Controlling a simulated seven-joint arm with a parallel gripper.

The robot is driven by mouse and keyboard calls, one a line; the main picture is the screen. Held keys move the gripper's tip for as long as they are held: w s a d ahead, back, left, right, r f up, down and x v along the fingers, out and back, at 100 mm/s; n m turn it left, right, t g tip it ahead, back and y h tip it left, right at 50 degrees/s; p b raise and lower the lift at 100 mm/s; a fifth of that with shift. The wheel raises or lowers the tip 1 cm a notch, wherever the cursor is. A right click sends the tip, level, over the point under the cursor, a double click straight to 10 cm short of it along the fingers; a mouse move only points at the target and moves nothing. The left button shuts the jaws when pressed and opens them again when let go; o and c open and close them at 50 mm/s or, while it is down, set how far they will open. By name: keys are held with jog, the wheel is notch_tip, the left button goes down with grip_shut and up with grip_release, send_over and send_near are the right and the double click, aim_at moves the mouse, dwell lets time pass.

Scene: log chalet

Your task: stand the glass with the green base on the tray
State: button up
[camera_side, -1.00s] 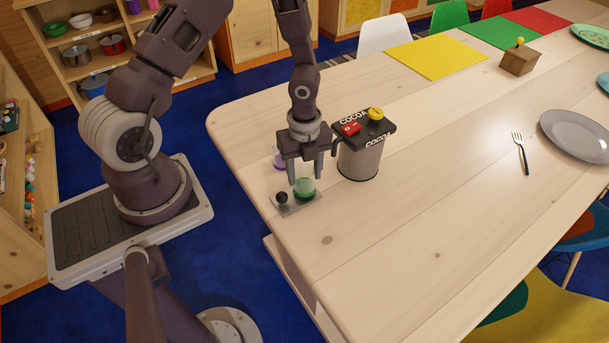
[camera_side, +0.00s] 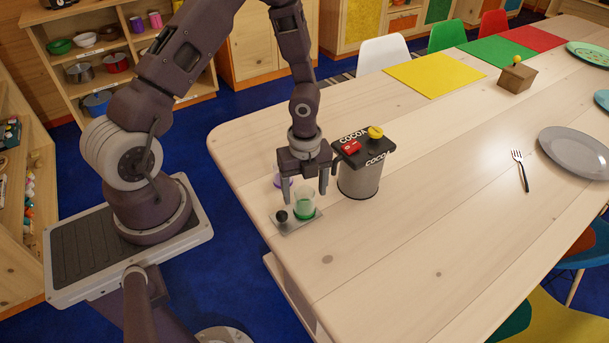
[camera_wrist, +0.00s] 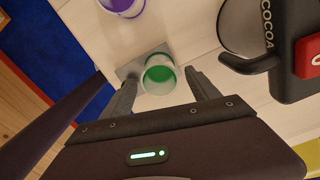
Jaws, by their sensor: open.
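I see no finger touching the glass.
A glass with a purple base (camera_side: 279,181) stands behind, partly hidden by my gripper; it shows in the wrist view (camera_wrist: 122,6). A cocoa machine (camera_side: 360,170) stands close on the right. The table to the front right is clear.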

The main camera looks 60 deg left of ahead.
notch_tip(320, 180, up, 11)
notch_tip(320, 180, up, 9)
jog(key=n+t+y, duration=0.1)
jog(key=n+y, duration=0.1)
jog(key=n, duration=0.4)
send_over(304, 193)
jog(key=s, duration=0.3)
jog(key=s+d+r+n+t+h, duration=0.2)
jog(key=s+d+r+n+t, duration=0.2)
jog(key=s+r+n, duration=0.8)
jog(key=s+d+n, duration=0.1)
jog(key=d+n, duration=0.1)
jog(key=n, duration=0.1)
jog(key=shift+d+t, duration=0.3)
